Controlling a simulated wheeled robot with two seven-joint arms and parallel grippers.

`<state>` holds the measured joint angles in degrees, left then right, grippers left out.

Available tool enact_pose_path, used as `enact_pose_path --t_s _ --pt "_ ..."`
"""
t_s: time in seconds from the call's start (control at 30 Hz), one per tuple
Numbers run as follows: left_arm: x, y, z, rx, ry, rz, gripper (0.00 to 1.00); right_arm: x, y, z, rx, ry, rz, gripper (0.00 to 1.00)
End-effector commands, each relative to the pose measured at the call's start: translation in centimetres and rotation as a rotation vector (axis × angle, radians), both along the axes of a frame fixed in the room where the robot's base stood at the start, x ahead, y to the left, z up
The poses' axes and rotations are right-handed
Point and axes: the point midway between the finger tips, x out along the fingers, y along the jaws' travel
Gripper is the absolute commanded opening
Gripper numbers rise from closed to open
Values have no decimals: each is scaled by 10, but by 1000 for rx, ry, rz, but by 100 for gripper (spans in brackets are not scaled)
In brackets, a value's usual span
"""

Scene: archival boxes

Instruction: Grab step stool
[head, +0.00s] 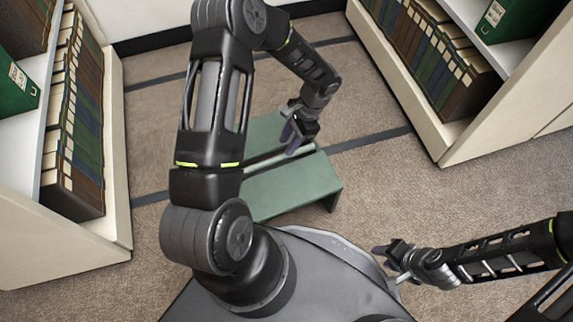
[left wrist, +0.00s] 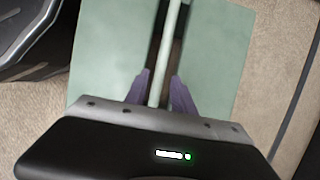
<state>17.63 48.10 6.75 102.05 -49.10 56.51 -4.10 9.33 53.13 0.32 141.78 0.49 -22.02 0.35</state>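The green step stool (head: 290,185) stands on the carpet just in front of my base, partly behind my left arm in the head view. It has two flat panels with a gap between them and a thin pale bar along the gap. My left gripper (head: 291,136) is over the stool's middle. In the left wrist view, its two purple fingers (left wrist: 160,88) are apart, one on each side of the pale bar (left wrist: 165,60); contact with the bar cannot be made out. My right gripper (head: 383,257) is at the lower right, away from the stool; its finger gap is too small to judge.
Shelves of archival boxes stand at left (head: 75,120) and right (head: 425,60), with white bases. Carpet (head: 385,175) is free between the stool and the right shelf. Dark strips cross the floor. A wall with a dark baseboard is at the back.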

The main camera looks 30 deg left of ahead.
Motion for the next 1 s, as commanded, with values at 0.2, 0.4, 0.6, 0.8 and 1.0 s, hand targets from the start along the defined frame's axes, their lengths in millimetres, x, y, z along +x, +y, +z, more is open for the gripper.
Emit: enact_pose_path --t_s 0.2,0.4,0.6,0.8,1.0 --pt "1 5 1 12 3 -3 30 0 0 -1 0 -1 0 36" --pt "-1 5 -3 11 5 -3 30 0 0 -3 0 -1 0 36" --pt "-8 9 -23 10 6 -1 30 1 0 -12 -1 -4 -1 36" --pt "-8 9 -23 10 3 -2 30 2 0 -11 -1 -5 -2 36" --pt "-10 10 -28 10 4 -1 30 2 0 -15 -1 -6 -2 36"
